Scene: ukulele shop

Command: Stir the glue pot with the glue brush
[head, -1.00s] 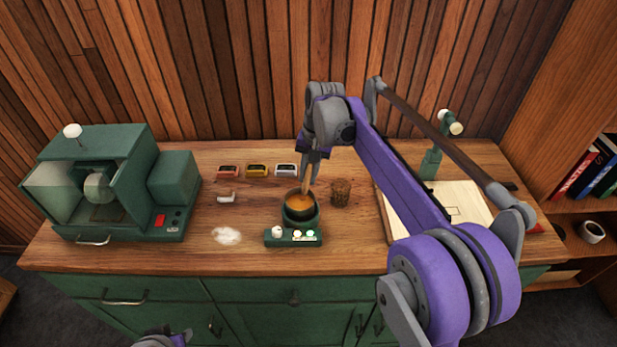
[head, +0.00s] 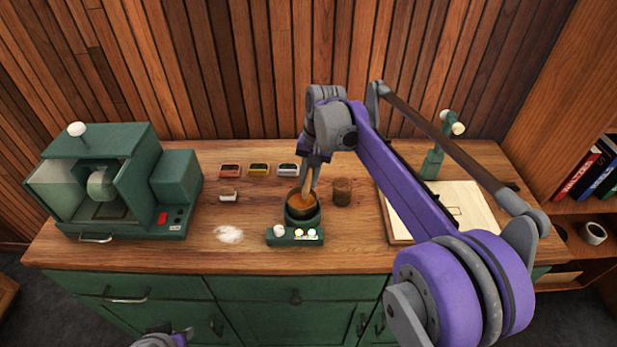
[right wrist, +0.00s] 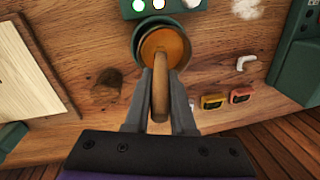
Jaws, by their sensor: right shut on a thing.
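The glue pot (head: 301,221) is a dark green round pot on a green heater base, with amber glue inside. The glue brush (head: 309,182) has a wooden handle and stands slightly tilted, with its lower end inside the pot opening. My right gripper (head: 316,160) is above the pot, shut on the brush handle. In the right wrist view the brush (right wrist: 160,95) lies between the two grey fingers, over the orange glue. The bristles are hidden. Only a small part of my left arm's end (head: 165,338) shows at the bottom edge; its fingers cannot be made out.
A brown glass jar (head: 342,191) stands close to the right of the pot. A green machine (head: 100,185) fills the left. Three small coloured boxes (head: 259,170) lie behind, with a white pile (head: 228,234) at front left. A board (head: 455,208) lies at right.

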